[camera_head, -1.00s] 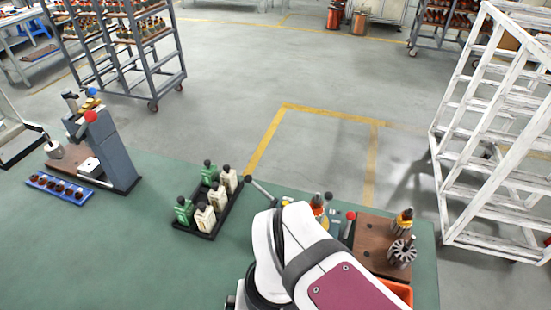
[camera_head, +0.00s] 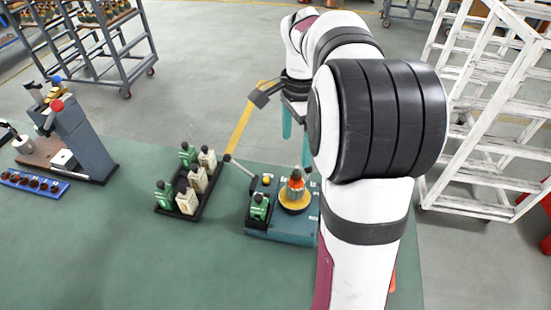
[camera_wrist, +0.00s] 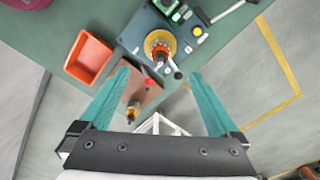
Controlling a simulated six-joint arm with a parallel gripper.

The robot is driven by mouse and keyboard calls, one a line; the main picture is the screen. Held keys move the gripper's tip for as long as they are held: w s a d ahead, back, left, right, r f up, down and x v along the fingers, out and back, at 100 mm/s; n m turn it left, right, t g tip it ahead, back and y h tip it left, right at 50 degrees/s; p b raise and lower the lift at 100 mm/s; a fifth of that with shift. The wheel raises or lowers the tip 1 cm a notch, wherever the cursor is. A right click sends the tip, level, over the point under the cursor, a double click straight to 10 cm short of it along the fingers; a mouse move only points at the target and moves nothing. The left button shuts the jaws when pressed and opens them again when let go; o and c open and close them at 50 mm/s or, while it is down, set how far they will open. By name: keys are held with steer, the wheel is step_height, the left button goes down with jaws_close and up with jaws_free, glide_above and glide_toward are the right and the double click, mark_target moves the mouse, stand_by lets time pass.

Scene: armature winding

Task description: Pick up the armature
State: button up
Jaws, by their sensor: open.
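An armature with an orange-red winding and a grey top (camera_head: 296,180) stands upright on a yellow disc of the teal machine (camera_head: 283,226). It also shows in the wrist view (camera_wrist: 159,50), just beyond my fingertips. Another armature (camera_wrist: 131,112) is on a brown board (camera_wrist: 142,93) in the wrist view, between my fingers but lower down. My arm hides that board in the head view. My gripper (camera_wrist: 160,75) has two teal fingers spread wide, with nothing held. In the head view, my gripper (camera_head: 296,140) hangs behind the machine, its fingers pointing down.
A black tray (camera_head: 207,197) holds several green and cream bottle-like pieces. A blue strip (camera_head: 33,183) and a grey machine (camera_head: 80,140) are at left. An orange bin (camera_wrist: 90,57) is beside the board. A white rack (camera_head: 485,120) stands at right. The green table front is bare.

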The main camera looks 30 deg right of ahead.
mark_target(297, 173)
steer(key=f, duration=0.9)
steer(key=d+f, duration=0.1)
steer(key=f, duration=0.3)
steer(key=shift+f, duration=0.2)
steer(key=shift+r, duration=0.1)
jaws_close()
